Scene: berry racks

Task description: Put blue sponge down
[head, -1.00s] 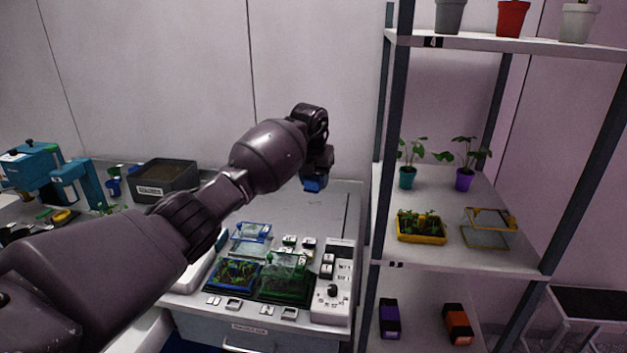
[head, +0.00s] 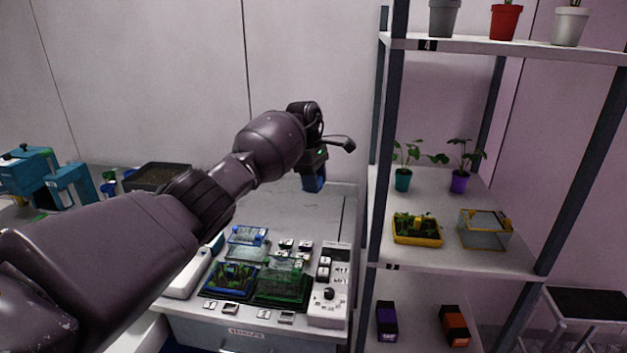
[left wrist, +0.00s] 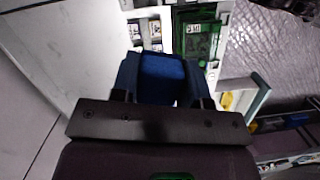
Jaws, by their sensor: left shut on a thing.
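The blue sponge (head: 314,183) hangs below my left gripper (head: 314,170) in the head view, above the back part of the white worktop (head: 310,215). In the left wrist view the sponge (left wrist: 162,78) sits between the two fingers of my left gripper (left wrist: 160,85), which is shut on it. The worktop (left wrist: 75,50) shows beyond the fingers in that view. I cannot tell the exact gap between sponge and worktop. My right gripper is in neither view.
Seedling trays with blue (head: 230,281) and green (head: 283,288) frames and a white control panel (head: 330,290) stand on the front of the worktop. A shelf rack (head: 455,258) with plants stands to the right. A dark soil box (head: 158,177) is behind my arm. The back right worktop is clear.

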